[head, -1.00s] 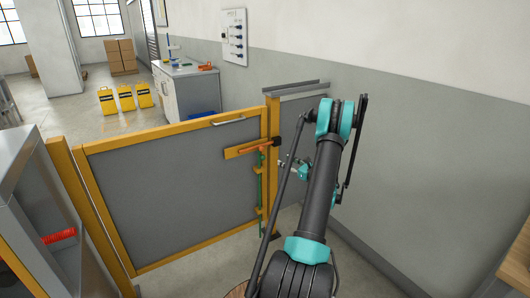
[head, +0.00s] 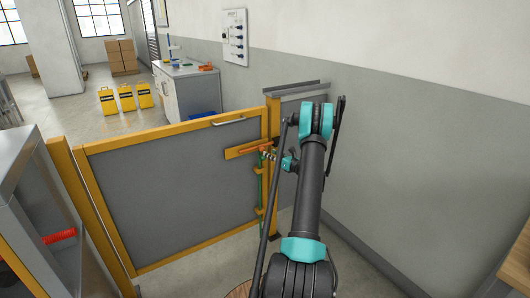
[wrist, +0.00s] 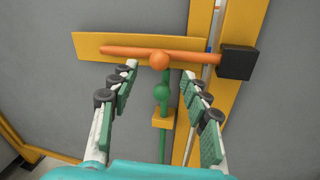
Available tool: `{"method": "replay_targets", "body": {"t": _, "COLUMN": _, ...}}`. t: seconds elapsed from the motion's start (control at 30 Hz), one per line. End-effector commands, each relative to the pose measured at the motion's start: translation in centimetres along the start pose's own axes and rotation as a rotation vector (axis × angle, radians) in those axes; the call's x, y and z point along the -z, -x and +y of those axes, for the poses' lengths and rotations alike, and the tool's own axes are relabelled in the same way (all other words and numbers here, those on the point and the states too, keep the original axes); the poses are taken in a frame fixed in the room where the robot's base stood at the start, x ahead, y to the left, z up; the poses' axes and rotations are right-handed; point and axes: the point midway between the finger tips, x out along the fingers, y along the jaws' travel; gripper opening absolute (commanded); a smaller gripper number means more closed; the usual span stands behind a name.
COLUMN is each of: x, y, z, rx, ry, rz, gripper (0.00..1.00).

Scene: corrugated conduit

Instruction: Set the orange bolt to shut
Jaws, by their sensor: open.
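The orange bolt (wrist: 125,52) is a horizontal rod with a round orange knob (wrist: 159,61), on a yellow plate (wrist: 88,42) on the gate. Its right end reaches the black block (wrist: 238,62) on the post; I cannot tell whether it enters. In the head view the orange bolt (head: 250,150) is partly covered by my arm. My gripper (wrist: 159,70) is open and empty, its fingers either side of the knob and pointing at the rod. My gripper also shows in the head view (head: 270,155) close to the bolt.
A green vertical bolt with a knob (wrist: 162,92) stands just below the orange knob, between my fingers, with a yellow bracket (wrist: 163,118) under it. The grey gate (head: 180,200) has a handle (head: 229,121) on top. A grey wall (head: 430,150) is at right.

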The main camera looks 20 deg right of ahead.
Motion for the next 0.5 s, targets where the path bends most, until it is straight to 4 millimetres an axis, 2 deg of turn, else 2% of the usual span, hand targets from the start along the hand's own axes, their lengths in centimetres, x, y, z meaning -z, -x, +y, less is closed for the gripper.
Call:
{"method": "replay_targets", "body": {"t": 0.03, "x": 0.0, "y": -1.1, "z": 0.1, "rx": -0.002, "ry": 0.0, "rz": 0.0, "gripper": 0.47}}
{"method": "replay_targets", "body": {"t": 0.2, "x": 0.0, "y": -3.6, "z": 0.0, "rx": -0.001, "ry": 0.0, "rz": 0.0, "gripper": 0.47}}
{"method": "replay_targets", "body": {"t": 0.5, "x": 0.0, "y": -5.3, "z": 0.0, "rx": 0.0, "ry": 0.0, "rz": 0.0, "gripper": 0.47}}
